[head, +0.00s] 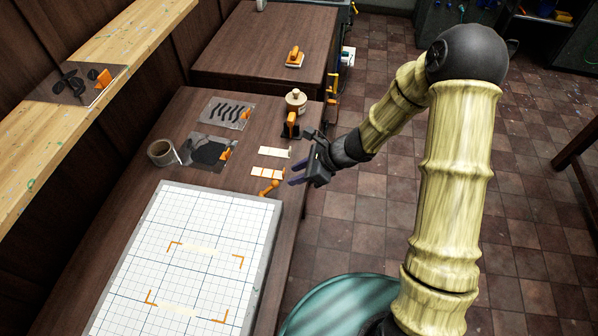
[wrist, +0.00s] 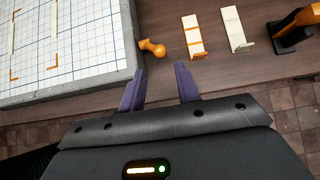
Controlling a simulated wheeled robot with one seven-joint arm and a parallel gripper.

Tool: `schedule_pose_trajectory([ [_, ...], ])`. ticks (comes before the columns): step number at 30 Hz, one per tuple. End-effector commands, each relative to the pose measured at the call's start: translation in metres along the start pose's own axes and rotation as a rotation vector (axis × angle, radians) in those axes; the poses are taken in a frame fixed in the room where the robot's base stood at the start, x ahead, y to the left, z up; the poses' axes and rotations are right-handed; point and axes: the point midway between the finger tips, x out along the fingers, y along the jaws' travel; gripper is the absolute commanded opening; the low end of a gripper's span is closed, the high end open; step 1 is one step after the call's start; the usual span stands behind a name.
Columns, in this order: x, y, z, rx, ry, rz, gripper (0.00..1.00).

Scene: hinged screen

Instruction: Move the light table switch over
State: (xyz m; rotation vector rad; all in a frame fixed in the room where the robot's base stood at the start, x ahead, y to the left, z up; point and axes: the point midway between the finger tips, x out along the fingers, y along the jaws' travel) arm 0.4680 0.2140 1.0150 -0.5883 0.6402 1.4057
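The light table (head: 205,218) is a slab with a white gridded top and a grey rim; it also shows at upper left in the wrist view (wrist: 88,45). An orange knobbed lever, seemingly its switch (head: 269,187), sticks out by its far right corner. In the wrist view the lever (wrist: 152,48) lies just beyond my fingertips, with its round end pointing right. My gripper (head: 295,173) is at the desk's right edge, just right of the lever. Its two purple fingers (wrist: 160,69) are apart with nothing between them, and they do not appear to touch the lever.
Two pale strips (head: 267,173) (head: 274,152) lie beyond the lever. An orange-handled tool in a black stand (head: 290,126), a bottle (head: 296,101), a tape roll (head: 162,153) and dark-patterned sheets (head: 226,113) stand further back. The floor at right is clear near the desk.

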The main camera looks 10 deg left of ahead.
Motion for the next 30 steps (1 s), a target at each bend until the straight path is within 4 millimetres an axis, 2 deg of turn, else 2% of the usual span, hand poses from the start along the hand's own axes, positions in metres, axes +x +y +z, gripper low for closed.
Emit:
schedule_pose_trajectory([
  [8,0.017,0.0,-0.002,-0.003,0.001,0.002,0.33],
  [18,0.056,0.001,-0.002,-0.004,0.001,0.002,0.33],
  [27,0.083,0.001,-0.002,-0.003,0.002,0.001,0.33],
  [30,0.079,0.0,0.0,-0.003,0.002,0.0,0.13],
])
